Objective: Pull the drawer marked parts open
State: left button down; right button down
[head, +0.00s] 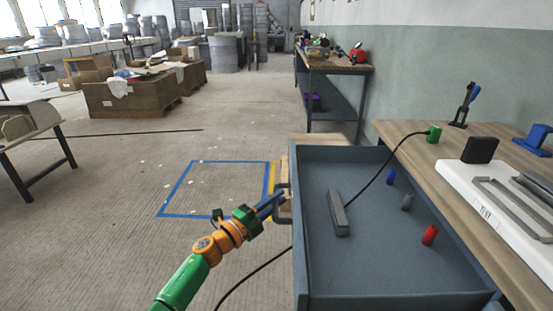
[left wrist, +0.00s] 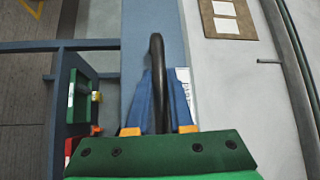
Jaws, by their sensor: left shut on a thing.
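A blue-grey drawer (head: 320,265) stands pulled out at the right of the head view, its inside in plain sight. A dark bar handle (head: 284,188) is on its left-facing side. My left gripper (head: 277,200) is at this handle. In the left wrist view the blue fingers (left wrist: 159,90) are shut on the curved black handle (left wrist: 157,50). A white label (left wrist: 184,85) is partly hidden behind a finger, and I cannot read it. My right gripper is not in view.
The drawer holds a grey bar (head: 338,213) and small blue (head: 390,177), grey (head: 407,202) and red (head: 429,235) pieces. A wooden bench (head: 400,135) runs along its right. A black cable (head: 365,181) crosses the drawer.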

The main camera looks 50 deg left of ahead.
pick_arm(q)
jog(key=c, duration=0.8)
grip_release()
jog(key=s+f, duration=0.1)
jog(key=s, duration=0.6)
jog(key=shift+d, duration=0.35)
